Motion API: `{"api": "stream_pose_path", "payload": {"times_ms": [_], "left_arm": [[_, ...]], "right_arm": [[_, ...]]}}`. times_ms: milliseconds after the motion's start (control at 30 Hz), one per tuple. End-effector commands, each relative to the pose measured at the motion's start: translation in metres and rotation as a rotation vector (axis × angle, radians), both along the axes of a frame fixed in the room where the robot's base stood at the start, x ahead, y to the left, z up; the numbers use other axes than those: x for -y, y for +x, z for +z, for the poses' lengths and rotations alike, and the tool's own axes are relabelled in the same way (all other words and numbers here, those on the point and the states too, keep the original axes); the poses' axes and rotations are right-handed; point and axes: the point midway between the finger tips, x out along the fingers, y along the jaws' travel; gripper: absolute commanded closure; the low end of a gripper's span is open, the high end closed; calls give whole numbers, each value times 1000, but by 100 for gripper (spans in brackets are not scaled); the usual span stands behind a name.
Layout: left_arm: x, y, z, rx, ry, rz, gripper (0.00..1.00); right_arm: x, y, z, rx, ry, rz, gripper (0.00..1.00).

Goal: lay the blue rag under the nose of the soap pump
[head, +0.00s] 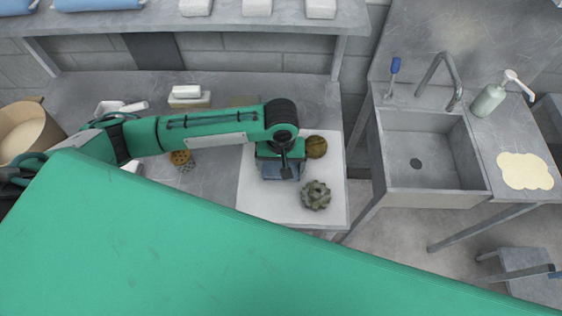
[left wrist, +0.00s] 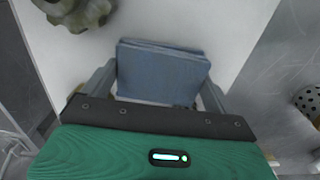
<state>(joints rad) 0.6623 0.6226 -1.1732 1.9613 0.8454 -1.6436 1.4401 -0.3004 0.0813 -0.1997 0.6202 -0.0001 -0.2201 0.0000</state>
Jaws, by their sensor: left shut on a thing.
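The folded blue rag (left wrist: 160,68) lies between the two fingers of my left gripper (left wrist: 158,90) in the left wrist view, and the gripper is shut on it. In the head view my left gripper (head: 281,168) points down over a white board, with the rag (head: 279,173) partly hidden beneath it. I cannot tell whether the rag touches the board. The soap pump (head: 488,100) is a pale green bottle with a white head and nose, standing right of the sink, far from the gripper. My right gripper is not in view.
The white board (head: 262,208) also holds a grey-green knobbed part (head: 316,195) and a brown round thing (head: 316,147). A steel sink (head: 422,155) stands to the right, with a gap before it. A cream cloth-like piece (head: 525,171) lies on the counter below the pump.

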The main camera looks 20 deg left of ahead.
Motion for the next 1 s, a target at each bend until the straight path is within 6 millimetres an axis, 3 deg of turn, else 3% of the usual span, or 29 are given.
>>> {"api": "stream_pose_path", "payload": {"times_ms": [367,400,433,733,867,1000], "left_arm": [[0,-1,-4,-2,-1,0,28],[0,0,-5,-1,0,0,6],[0,0,-5,-1,0,0,0],[0,0,-3,1,0,0,0],[1,1,13,3,-2,0,0],[1,1,42,4,-4,-1,0]], "right_arm": [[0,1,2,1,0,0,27],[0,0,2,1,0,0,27],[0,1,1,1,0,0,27],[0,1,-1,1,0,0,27],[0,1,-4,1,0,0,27],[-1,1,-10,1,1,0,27]]}}
